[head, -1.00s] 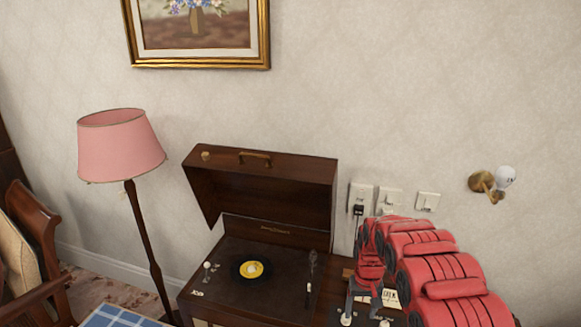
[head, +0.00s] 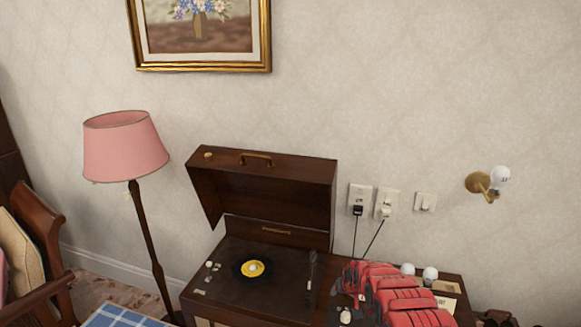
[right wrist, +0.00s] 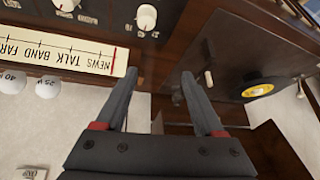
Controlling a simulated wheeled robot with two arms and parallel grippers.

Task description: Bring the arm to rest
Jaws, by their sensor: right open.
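My right arm (head: 392,290) shows at the lower right of the head view, red and segmented, low in front of the cabinet top. The fingers lie over the gap between a radio (right wrist: 60,50) with a cream dial and the record player (right wrist: 245,75). I cannot tell whether they touch anything. My left gripper is not in view.
The open record player (head: 240,290) stands left of the arm. Two plugs sit in wall outlets (head: 386,200), with cords hanging behind the arm. White bulbs (head: 429,275) stand to its right. A floor lamp (head: 127,147) and wooden chair (head: 38,220) are at left.

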